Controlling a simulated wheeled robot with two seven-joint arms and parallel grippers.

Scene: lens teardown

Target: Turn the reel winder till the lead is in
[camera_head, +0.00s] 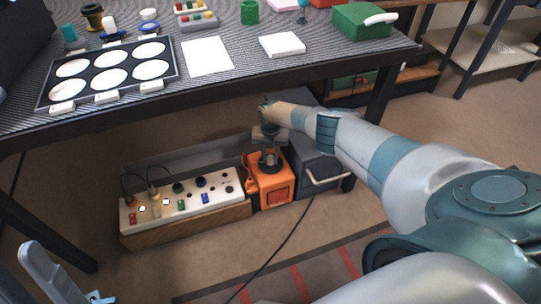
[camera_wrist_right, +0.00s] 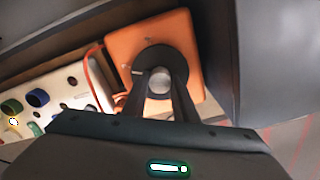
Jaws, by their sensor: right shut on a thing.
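The orange reel box (camera_head: 277,193) stands on the floor under the table. In the right wrist view the reel box (camera_wrist_right: 190,30) has a round black winder disc (camera_wrist_right: 178,60) on top with a grey knob (camera_wrist_right: 159,82) in its middle. My right gripper (camera_wrist_right: 160,88) comes from above and is shut on this knob, one finger on each side. It also shows in the head view (camera_head: 269,155), where the arm partly covers it. An orange lead (camera_wrist_right: 91,60) lies along the box's left side. Part of what looks like my left gripper (camera_head: 65,278) shows at the bottom left; its fingertips are unclear.
A white panel (camera_head: 160,222) with coloured knobs and switches stands left of the reel. A dark grey cabinet (camera_head: 312,165) with a handle is close on its right. The table edge (camera_head: 230,82) hangs above. A black cable (camera_head: 275,250) crosses the floor in front.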

